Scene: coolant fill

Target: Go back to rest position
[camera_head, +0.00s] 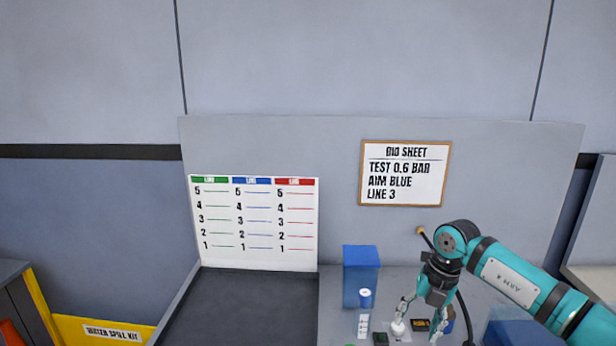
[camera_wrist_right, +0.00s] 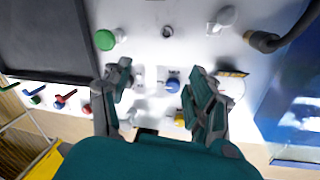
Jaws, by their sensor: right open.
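My right gripper (camera_head: 418,312) reaches in from the right in the head view, pointing down over the bench panel (camera_head: 335,315). It also shows in the right wrist view (camera_wrist_right: 160,88), with its two fingers apart and nothing held between them. I cannot tell the exact height of the fingers above the panel. My left gripper is in neither view.
A blue box (camera_head: 361,275) with a blue-and-white cylinder (camera_head: 365,298) before it stands left of my gripper. A black hose (camera_wrist_right: 280,38) lies close by. A dark mat (camera_head: 255,305) is clear. The chart (camera_head: 255,225) and the job sheet (camera_head: 404,173) are at the back.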

